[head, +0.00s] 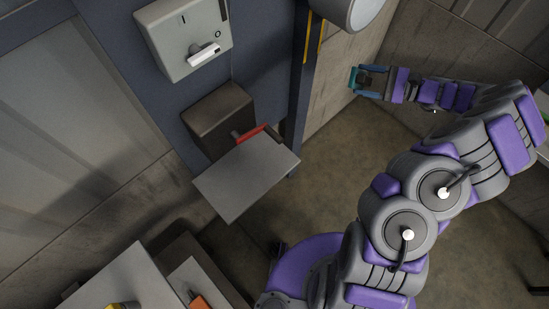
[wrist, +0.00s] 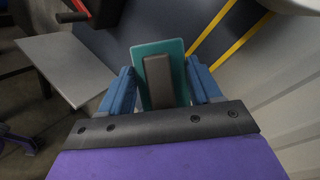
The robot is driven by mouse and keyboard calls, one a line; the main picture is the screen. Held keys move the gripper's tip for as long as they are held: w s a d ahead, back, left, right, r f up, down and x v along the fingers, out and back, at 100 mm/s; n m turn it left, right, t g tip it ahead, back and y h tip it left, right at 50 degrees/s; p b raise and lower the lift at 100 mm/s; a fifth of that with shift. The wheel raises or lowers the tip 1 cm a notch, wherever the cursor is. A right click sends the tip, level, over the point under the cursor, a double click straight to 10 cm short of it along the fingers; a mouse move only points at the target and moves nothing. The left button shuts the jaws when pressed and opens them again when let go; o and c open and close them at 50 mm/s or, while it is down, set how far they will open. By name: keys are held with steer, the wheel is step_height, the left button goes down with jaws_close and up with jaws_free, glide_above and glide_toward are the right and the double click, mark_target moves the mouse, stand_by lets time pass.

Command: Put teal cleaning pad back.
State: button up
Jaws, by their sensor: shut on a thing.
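The teal cleaning pad (wrist: 173,52) has a dark brown grip block (wrist: 158,80) on its face. In the wrist view it sits between the two blue fingers of my gripper (wrist: 161,88), which is shut on it. In the head view the pad (head: 354,79) shows as a small teal edge at the tip of my gripper (head: 368,81), at the upper right beside the concrete wall. The pad is held in the air, apart from the grey shelf.
A grey shelf plate (head: 246,178) juts out at centre, with a red-handled tool (head: 251,133) at a dark box (head: 218,120) behind it. A grey switch box (head: 184,38) is on the blue panel. A rounded grey fixture (head: 350,10) hangs at the top.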

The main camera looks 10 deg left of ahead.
steer(key=w+a+f+n+g+h+b, duration=0.1)
steer(key=a+f+g+h, duration=0.2)
steer(key=f, duration=0.6)
steer(key=a+f+n+g+h+b, duration=0.1)
steer(key=a+f+g+h, duration=0.1)
steer(key=f+h, duration=0.45)
steer(key=n+h+b, duration=0.2)
steer(key=h+b, duration=0.2)
glide_above(270, 163)
steer(key=w+d, duration=0.1)
steer(key=shift+g, duration=0.4)
step_height(270, 163, down, 13)
steer(key=shift+w+r, duration=0.1)
step_height(270, 163, down, 4)
steer(key=shift+r+b, duration=0.15)
steer(key=shift+b, duration=0.15)
steer(key=shift+r, duration=0.1)
steer(key=o, duration=0.9)
steer(key=shift+o, duration=0.2)
